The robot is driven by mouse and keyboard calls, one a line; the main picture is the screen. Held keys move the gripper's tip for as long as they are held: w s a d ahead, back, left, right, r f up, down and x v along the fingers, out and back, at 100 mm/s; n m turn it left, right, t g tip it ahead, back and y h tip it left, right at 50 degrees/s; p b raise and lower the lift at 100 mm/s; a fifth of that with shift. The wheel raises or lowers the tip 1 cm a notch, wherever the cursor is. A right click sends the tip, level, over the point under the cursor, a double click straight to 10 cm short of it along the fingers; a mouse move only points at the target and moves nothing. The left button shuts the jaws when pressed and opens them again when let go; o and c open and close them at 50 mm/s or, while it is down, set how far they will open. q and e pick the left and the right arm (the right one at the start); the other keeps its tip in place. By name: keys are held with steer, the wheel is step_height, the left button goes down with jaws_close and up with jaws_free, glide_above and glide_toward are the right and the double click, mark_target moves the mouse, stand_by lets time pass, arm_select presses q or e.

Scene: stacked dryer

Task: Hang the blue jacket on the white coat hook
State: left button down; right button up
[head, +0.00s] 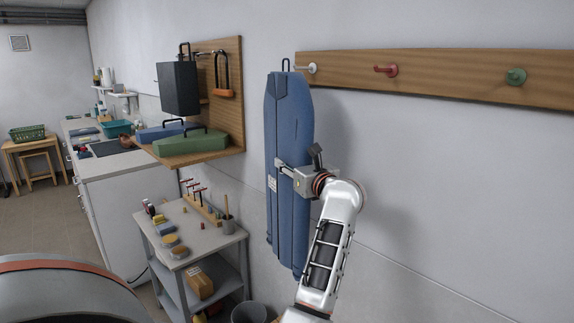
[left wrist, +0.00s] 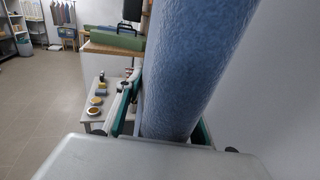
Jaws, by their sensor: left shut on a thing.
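The blue jacket (head: 290,110) hangs upright in my left gripper (head: 281,168), with a dark loop at its top. The gripper is shut on the jacket about midway down its height. In the left wrist view the jacket (left wrist: 195,60) fills the space between my left gripper's fingers (left wrist: 165,122). The white coat hook (head: 312,68) is on the wooden rail, just right of the jacket's loop in the head view. I cannot tell whether the loop touches the hook or is in front of it. My right gripper is not in view.
The wooden rail (head: 440,76) also bears a red hook (head: 386,70) and a green hook (head: 516,76). Left of the jacket are a wooden wall board (head: 234,90) with bags and a grey cart (head: 222,240). A grey bin (head: 249,313) stands below. The wall to the right is clear.

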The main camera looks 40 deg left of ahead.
arm_select(q)
steer(key=w+f+b, duration=0.1)
steer(key=w+b, duration=0.1)
steer(key=w, duration=0.4)
steer(key=shift+w+d+b, duration=0.15)
steer(key=shift+d+b, duration=0.1)
steer(key=shift+b, duration=0.1)
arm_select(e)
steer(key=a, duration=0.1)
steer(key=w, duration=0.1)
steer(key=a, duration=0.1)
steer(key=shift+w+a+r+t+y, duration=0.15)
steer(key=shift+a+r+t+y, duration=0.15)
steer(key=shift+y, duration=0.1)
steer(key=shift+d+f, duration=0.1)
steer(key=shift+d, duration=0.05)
arm_select(q)
steer(key=c, duration=1.2)
jaws_free()
steer(key=shift+c, duration=0.2)
steer(key=v, duration=0.7)
steer(key=shift+d, duration=0.25)
